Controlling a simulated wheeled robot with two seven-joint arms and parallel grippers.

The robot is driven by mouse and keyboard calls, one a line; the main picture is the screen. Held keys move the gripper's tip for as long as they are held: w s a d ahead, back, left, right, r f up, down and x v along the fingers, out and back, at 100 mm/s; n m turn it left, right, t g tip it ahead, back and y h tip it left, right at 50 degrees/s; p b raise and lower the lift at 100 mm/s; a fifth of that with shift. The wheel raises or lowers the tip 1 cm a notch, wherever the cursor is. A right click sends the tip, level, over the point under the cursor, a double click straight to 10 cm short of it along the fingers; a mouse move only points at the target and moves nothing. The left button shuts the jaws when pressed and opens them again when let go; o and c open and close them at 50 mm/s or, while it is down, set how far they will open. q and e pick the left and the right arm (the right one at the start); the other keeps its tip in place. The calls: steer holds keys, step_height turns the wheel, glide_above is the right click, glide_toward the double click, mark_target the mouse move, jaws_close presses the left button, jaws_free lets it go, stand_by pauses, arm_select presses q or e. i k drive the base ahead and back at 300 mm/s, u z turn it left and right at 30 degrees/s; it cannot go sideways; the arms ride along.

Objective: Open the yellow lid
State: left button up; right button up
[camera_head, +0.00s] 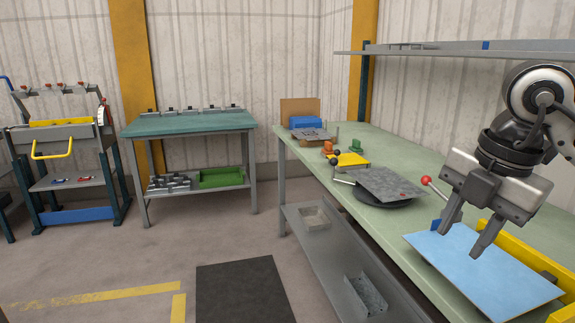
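My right gripper (460,243) comes in from the upper right. Its two fingers are spread, point down over the light blue sheet (478,275), and hold nothing that I can see. I cannot tell if the fingertips touch the sheet. A long yellow part (523,260) lies along the sheet's far right side, partly behind the gripper. My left gripper is out of view.
The green bench (395,228) also holds a grey plate (385,184) on a dark round base and a red-knobbed lever (426,181). A shelf (455,50) hangs above. At the left stand a machine with a yellow handle (52,156) and a green-topped table (190,123).

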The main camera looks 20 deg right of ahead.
mark_target(353, 159)
steer(key=i, duration=1.65)
steer(key=z, duration=2.75)
steer(key=i, duration=0.5)
steer(key=u, duration=2.55)
steer(key=i, duration=1)
